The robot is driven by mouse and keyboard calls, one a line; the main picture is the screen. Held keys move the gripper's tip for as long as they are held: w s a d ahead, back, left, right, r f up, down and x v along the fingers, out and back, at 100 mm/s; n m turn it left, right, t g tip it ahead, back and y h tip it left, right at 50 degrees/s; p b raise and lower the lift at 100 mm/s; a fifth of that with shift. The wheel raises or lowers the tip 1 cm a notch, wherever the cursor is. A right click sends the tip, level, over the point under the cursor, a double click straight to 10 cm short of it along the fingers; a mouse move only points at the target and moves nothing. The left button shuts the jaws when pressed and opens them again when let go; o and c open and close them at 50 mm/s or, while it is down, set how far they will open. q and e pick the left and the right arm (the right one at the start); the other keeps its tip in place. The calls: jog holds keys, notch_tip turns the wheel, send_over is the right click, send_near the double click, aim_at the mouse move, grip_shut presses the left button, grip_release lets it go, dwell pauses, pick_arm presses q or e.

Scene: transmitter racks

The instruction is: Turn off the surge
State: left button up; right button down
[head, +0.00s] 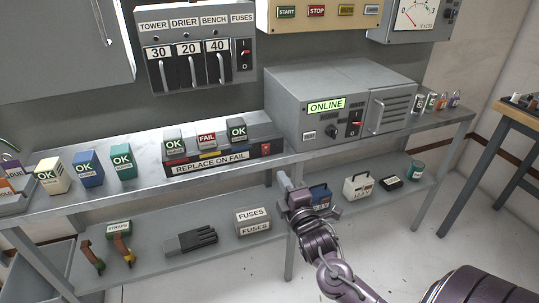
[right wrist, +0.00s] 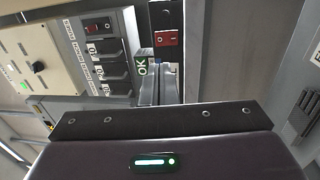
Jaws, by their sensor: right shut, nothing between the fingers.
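The surge housing (head: 215,167), labelled REPLACE ON FAIL, sits on the upper shelf. It holds an OK module (head: 173,141), a FAIL module (head: 207,140) with a red label, and another OK module (head: 237,131). A red rocker switch (head: 265,149) is at its right end; it also shows in the right wrist view (right wrist: 166,39). My right gripper (head: 284,182) is shut and empty, just below and right of that switch, apart from it as far as I can tell. In the right wrist view its closed fingers (right wrist: 160,85) point towards the housing. My left gripper is not in view.
A grey ONLINE cabinet (head: 330,130) stands right of the housing. A fuse box (head: 195,50) with its own red switch hangs above. Loose OK modules (head: 88,169) stand to the left. The lower shelf (head: 150,268) holds gloves, a FUSES box and several cases.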

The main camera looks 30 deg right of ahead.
aim_at(267, 145)
jog(key=x, duration=1)
jog(key=shift+w, duration=0.35)
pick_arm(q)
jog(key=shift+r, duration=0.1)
pick_arm(e)
jog(key=shift+r+p, duration=0.2)
jog(key=shift+p, duration=0.15)
jog(key=r+g+p, duration=0.1)
jog(key=p, duration=0.3)
jog(key=shift+w+d+r, duration=0.1)
jog(key=shift+w+d, duration=0.05)
jog(key=shift+w, duration=0.05)
jog(key=shift+f, duration=0.3)
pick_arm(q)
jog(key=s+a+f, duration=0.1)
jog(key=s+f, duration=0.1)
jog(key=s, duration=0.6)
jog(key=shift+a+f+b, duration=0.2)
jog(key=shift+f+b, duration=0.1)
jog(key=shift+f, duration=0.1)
pick_arm(e)
jog(key=shift+r, duration=0.1)
